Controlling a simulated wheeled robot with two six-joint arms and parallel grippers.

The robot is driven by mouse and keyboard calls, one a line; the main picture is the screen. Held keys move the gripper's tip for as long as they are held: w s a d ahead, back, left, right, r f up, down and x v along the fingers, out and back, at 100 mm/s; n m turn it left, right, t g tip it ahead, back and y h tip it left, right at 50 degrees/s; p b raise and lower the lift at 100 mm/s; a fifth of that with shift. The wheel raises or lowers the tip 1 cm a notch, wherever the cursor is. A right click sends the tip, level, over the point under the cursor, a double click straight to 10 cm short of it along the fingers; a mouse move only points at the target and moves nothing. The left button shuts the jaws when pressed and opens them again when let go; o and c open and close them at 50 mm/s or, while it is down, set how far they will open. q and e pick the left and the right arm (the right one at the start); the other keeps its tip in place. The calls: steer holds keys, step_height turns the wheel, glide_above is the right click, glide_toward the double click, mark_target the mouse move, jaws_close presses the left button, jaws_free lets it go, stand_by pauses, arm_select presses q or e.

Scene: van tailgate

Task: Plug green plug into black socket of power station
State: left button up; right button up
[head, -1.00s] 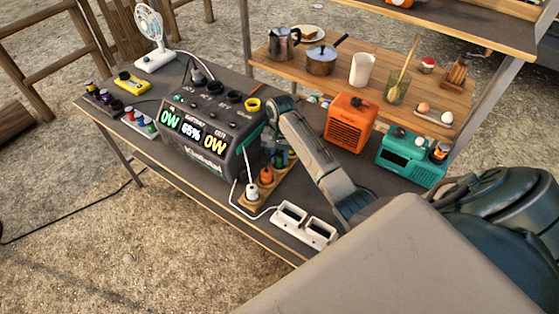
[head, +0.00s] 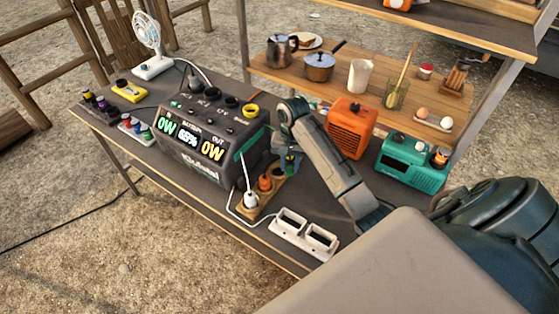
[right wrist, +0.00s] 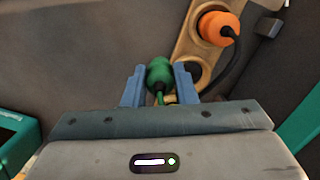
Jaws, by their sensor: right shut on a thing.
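The power station (head: 215,150) is a dark box with lit displays, standing on the table. Several round dark sockets (head: 232,101) line its top, beside one yellow-ringed socket (head: 251,110). My right gripper (head: 286,163) is low beside the station's right side, at the wooden plug holder (head: 256,210). In the right wrist view the green plug (right wrist: 159,76) sits between the blue fingers of my right gripper (right wrist: 159,90), which are shut on it. I cannot tell whether the plug is clear of the holder. My left gripper is not in view.
A white plug (head: 251,199) and an orange plug (head: 265,182) stand in the holder. A white power strip (head: 303,235) lies in front. An orange heater (head: 350,127) and a teal radio (head: 411,163) stand to the right, with a laden shelf behind.

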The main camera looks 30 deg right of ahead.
steer(key=s+d, duration=0.2)
steer(key=s, duration=0.7)
step_height(320, 180, up, 19)
steer(key=s+p, duration=0.1)
steer(key=p, duration=1.4)
steer(key=shift+s+p, duration=0.3)
steer(key=shift+p, duration=0.1)
steer(key=shift+w, duration=0.1)
